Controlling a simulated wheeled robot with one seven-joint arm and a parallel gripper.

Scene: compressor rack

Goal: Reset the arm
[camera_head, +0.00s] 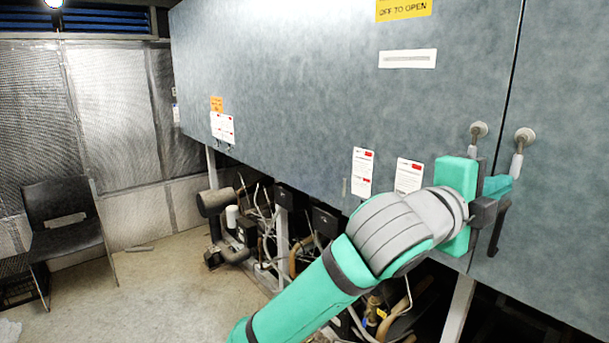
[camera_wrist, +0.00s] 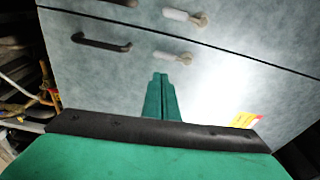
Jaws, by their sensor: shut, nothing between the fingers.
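My gripper (camera_head: 498,186) is at the right in the head view, in front of the grey cabinet (camera_head: 300,80). In the wrist view its two green fingers (camera_wrist: 160,78) are together, with nothing between them. A black door handle (camera_head: 496,232) shows just below the gripper in the head view; I cannot tell whether they touch. In the wrist view the black handle (camera_wrist: 101,42) is to the left of the fingertips, apart from them. Two latches with pale grips, the left one (camera_head: 479,130) and the right one (camera_head: 523,137), sit above the gripper beside the door seam.
Compressor machinery (camera_head: 275,235) with pipes and cables fills the space under the cabinet. A black chair (camera_head: 62,225) stands at the far left by a metallic wall (camera_head: 112,105). The floor (camera_head: 150,290) between the chair and the machinery is mostly clear.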

